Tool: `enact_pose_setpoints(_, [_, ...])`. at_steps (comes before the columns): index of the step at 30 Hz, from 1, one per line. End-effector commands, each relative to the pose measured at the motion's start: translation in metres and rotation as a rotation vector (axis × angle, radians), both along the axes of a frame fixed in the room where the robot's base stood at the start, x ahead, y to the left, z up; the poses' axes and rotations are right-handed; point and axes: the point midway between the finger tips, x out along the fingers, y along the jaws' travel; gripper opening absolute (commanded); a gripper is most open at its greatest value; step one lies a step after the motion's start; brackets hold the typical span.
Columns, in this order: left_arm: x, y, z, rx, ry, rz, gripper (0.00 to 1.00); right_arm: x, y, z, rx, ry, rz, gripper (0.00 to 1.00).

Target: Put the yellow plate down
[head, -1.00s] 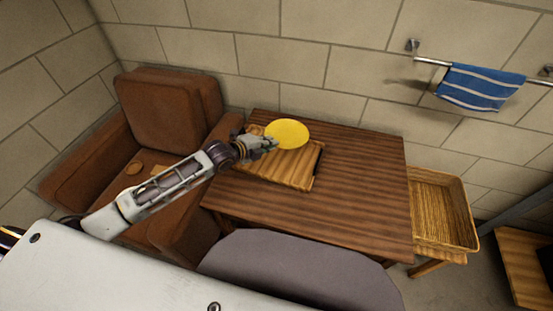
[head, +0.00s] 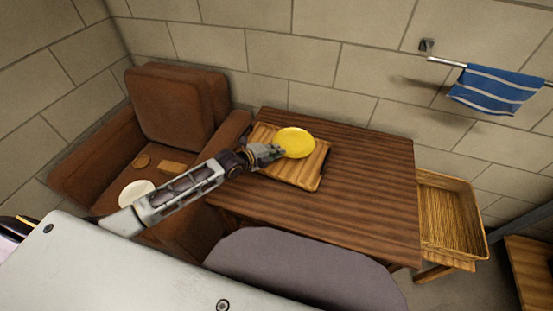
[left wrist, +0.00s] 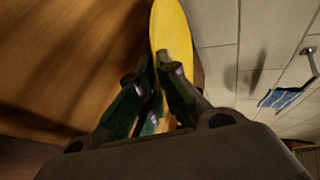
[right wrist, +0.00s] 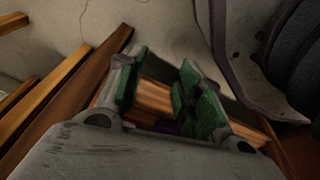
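The yellow plate (head: 296,141) is over the far part of the wooden tray (head: 307,176) on the brown table. It looks nearly level; I cannot tell whether it touches the tray. My left gripper (head: 278,152) is at the plate's left edge and appears shut on it. In the left wrist view, the plate (left wrist: 172,28) extends beyond the fingertips (left wrist: 160,75), its edge between them. My right gripper (right wrist: 162,85) shows only in the right wrist view, its fingers apart with nothing held, with wooden slats behind.
A brown armchair (head: 177,110) at left holds a white plate (head: 137,192) and small brown items. A wicker basket (head: 452,215) stands right of the table (head: 370,190). A grey chair back (head: 300,275) is in front. A blue towel (head: 495,88) hangs on the wall. The table's right side is clear.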

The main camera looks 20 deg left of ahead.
Motion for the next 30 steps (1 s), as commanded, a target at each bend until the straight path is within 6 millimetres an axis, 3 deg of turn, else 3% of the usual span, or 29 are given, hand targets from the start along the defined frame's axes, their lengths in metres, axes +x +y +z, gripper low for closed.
enact_pose_setpoints(13, [0.001, 0.000, -0.005, -0.001, -0.003, 0.000, 0.00, 0.001, 0.002, 0.002, 0.002, 0.002, 0.000, 0.36])
enact_pose_setpoints(18, [0.000, 0.000, -0.018, 0.000, -0.001, 0.001, 0.00, -0.001, 0.002, 0.001, 0.001, 0.015, 0.002, 0.36])
enact_pose_setpoints(24, [0.000, 0.000, -0.037, -0.002, -0.001, 0.000, 0.00, 0.009, 0.009, 0.016, 0.007, 0.013, 0.003, 0.36])
enact_pose_setpoints(30, [0.000, 0.000, -0.041, 0.001, -0.003, 0.000, 0.00, 0.016, 0.013, 0.025, 0.012, 0.004, 0.003, 0.36])
